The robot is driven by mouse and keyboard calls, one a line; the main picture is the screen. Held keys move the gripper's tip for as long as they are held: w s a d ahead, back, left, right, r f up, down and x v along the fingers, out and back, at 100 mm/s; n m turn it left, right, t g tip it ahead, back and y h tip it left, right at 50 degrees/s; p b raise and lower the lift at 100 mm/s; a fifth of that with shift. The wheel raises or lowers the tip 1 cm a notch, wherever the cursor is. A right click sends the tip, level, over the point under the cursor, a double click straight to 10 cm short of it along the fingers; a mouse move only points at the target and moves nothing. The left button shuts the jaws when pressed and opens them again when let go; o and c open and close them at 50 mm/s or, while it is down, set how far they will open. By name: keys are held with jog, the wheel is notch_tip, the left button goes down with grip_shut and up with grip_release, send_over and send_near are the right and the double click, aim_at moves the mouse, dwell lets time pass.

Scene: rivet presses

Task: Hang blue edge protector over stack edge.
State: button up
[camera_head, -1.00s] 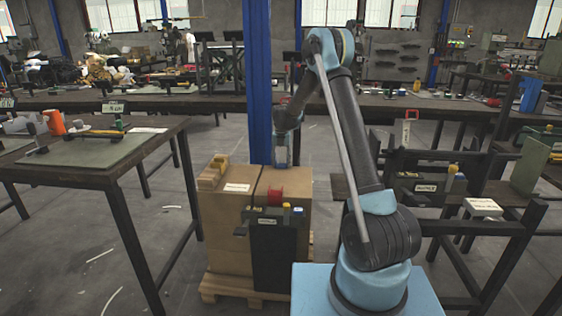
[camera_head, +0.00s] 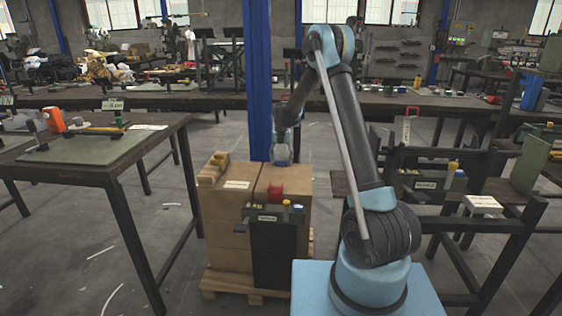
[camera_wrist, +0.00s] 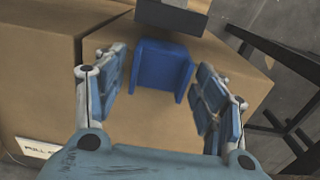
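The blue edge protector (camera_wrist: 158,66) is a small angled piece with a raised side, lying on top of a brown cardboard box (camera_wrist: 145,125) in the wrist view. My gripper (camera_wrist: 158,92) is open around it, one finger on each side, with gaps between the fingers and the protector. In the head view my gripper (camera_head: 283,152) is low over the back of the right box of the stack (camera_head: 292,180). The blue protector cannot be made out there.
A wooden piece (camera_head: 213,168) and a white label (camera_head: 237,185) lie on the left box. A blue post (camera_head: 258,80) stands behind; benches flank the stack.

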dwell(0.3)
notch_tip(320, 180, up, 12)
dwell(0.6)
jog(key=shift+d, duration=0.1)
jog(key=s+d+r+m, duration=0.4)
jog(key=s+d+m, duration=0.2)
jog(key=s, duration=0.3)
jog(key=s+d+r+m+t, duration=0.1)
jog(key=s+d+r+m, duration=0.3)
jog(key=s+d+m, duration=0.4)
jog(key=s+d+r+m, duration=0.4)
jog(key=s+d, duration=0.1)
jog(key=s, duration=0.5)
jog(key=s+d+f+m, duration=0.2)
jog(key=s+f+m, duration=0.2)
jog(key=s, duration=0.4)
jog(key=s+d+f+m, duration=0.3)
jog(key=s+f+m, duration=0.2)
jog(key=s+m, duration=0.2)
jog(key=s+d+f+m+t, duration=0.1)
jog(key=s+d+f+m, duration=0.2)
jog(key=s+m, duration=0.3)
jog(key=s+f, duration=0.1)
jog(key=s, duration=0.3)
jog(key=shift+s+f, duration=0.15)
jog(key=shift+s, duration=0.05)
